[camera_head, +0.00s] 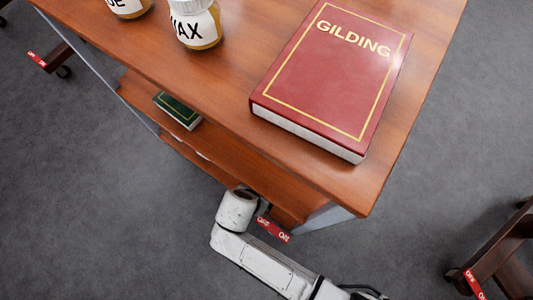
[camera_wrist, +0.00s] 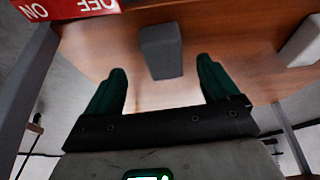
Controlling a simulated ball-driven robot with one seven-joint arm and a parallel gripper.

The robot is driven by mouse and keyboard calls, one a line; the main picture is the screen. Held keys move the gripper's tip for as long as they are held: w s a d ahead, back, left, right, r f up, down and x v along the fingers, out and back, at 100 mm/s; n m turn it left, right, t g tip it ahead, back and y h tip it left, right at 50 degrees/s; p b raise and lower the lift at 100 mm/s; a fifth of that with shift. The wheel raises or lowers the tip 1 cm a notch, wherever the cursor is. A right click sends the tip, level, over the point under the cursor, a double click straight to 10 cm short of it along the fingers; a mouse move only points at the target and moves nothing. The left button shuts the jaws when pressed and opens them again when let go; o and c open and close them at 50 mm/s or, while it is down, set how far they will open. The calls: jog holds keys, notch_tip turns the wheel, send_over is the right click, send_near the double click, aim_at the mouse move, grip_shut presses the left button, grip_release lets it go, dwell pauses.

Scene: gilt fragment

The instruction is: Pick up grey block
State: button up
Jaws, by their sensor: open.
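The grey block (camera_wrist: 161,52) stands on a wooden shelf surface in the wrist view, ahead of my gripper and roughly centred between its fingers. My gripper (camera_wrist: 160,85) shows two dark green fingers, spread wide apart with nothing between them. The block appears just beyond the fingertips, not touching them. In the head view the block cannot be seen, and my white arm reaches in under the tabletop at the lower shelf, so the gripper is hidden there.
A wooden desk (camera_head: 225,85) holds a red GILDING book (camera_head: 335,75) and labelled jars (camera_head: 196,25). A green book (camera_head: 178,110) lies on a lower shelf. A red ON/OFF label (camera_wrist: 65,8) is at the wrist view's upper left. A pale object (camera_wrist: 303,42) is at right.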

jog(key=f+b, duration=0.1)
jog(key=f, duration=0.1)
jog(key=f+b, duration=0.1)
jog(key=w+f+b, duration=0.1)
jog(key=f, duration=0.1)
jog(key=shift+d+f+b, duration=0.1)
jog(key=shift+f+b, duration=0.25)
jog(key=shift+w+d+f, duration=0.1)
jog(key=shift+w+f, duration=0.05)
jog(key=shift+f, duration=0.05)
jog(key=c, duration=1)
jog(key=shift+r, duration=0.1)
jog(key=shift+c, duration=0.2)
